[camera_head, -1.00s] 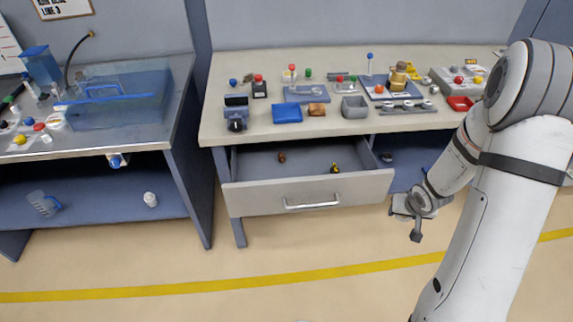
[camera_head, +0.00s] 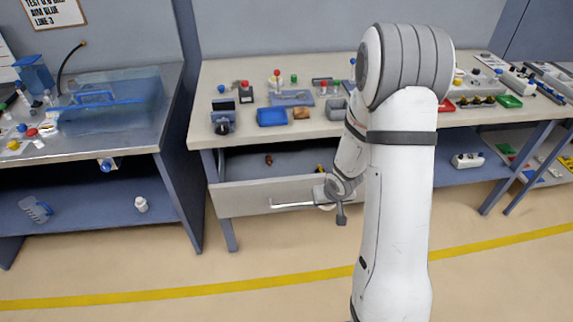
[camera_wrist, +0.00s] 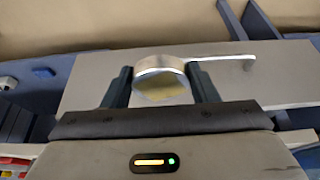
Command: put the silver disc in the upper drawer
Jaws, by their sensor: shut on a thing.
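The silver disc (camera_wrist: 160,66) is between the two dark fingers of my gripper (camera_wrist: 160,88) in the wrist view, which are shut on it. In the head view my gripper (camera_head: 323,196) is in front of the drawer front, near the right end of the bar handle. The disc cannot be made out clearly there. The upper drawer (camera_head: 240,200) is pulled open under the bench top. Its handle (camera_head: 292,206) also shows beside the disc in the wrist view (camera_wrist: 228,58). My arm hides the drawer's right part.
A small brown item (camera_head: 268,160) and a yellow item (camera_head: 320,168) lie in the drawer; bare floor shows between them. A second bench (camera_head: 150,125) stands at left.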

